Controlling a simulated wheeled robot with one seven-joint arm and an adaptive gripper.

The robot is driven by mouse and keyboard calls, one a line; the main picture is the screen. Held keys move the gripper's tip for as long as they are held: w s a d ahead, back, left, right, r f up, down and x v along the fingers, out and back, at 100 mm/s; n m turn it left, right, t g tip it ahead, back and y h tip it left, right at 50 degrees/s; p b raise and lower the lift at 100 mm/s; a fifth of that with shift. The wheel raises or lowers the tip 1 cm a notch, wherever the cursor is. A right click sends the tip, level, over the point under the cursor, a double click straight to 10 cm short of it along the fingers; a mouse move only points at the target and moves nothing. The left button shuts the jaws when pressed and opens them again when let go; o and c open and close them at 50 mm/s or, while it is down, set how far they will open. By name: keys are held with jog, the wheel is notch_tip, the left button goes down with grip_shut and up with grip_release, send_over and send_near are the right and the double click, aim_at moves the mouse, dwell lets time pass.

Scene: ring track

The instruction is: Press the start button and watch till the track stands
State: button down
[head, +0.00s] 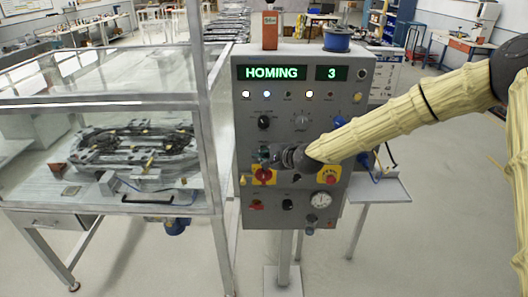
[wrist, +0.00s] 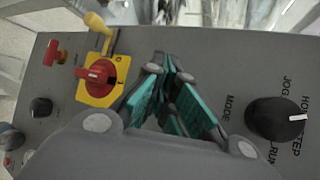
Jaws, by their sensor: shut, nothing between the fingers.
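The grey control panel (head: 352,100) stands upright in the middle of the head view. Its green display (head: 270,73) reads HOMING, and a smaller one (head: 332,73) reads 3. Some lamps (head: 266,95) below are lit. The ring track (head: 140,148) lies inside the clear-walled enclosure at left; one picture cannot tell whether it moves. My gripper (head: 268,157) is shut and empty at the panel's left middle. In the wrist view its teal-padded fingers (wrist: 174,72) point at the panel between a red rotary switch (wrist: 95,78) and the black MODE knob (wrist: 275,119). I cannot make out the start button; the fingers cover that area.
A red stop button (head: 328,175) on yellow sits right of my gripper, below my forearm. The enclosure's metal post (head: 205,120) stands close to the panel's left. A side shelf (head: 380,190) juts out at right.

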jog(key=shift+s, duration=3.15)
jog(key=shift+f, duration=0.1)
jog(key=s+d+f+n+g+h+b, duration=0.1)
jog(key=s+d+f+n+g+h, duration=0.15)
jog(key=s+f, duration=0.95)
jog(key=s+d+f+n+g+h+b, duration=0.1)
jog(key=s+d+f+n+g, duration=0.2)
jog(key=s+f, duration=0.95)
jog(key=s+d+f+n+g+h+b, duration=0.1)
jog(key=s+d+f+n, duration=0.1)
jog(key=s+d+f, duration=0.3)
jog(key=s+d+f+n+g+h, duration=0.2)
jog(key=s+d+f, duration=0.4)
jog(key=s, duration=0.5)
jog(key=s+d+f+n+g+h+b, duration=0.1)
jog(key=s+d+f+n+h, duration=0.1)
jog(key=s+d+f+n, duration=0.2)
jog(key=s+d+f, duration=0.1)
jog(key=s+d, duration=0.2)
jog(key=s, duration=0.2)
jog(key=shift+f+b, duration=0.3)
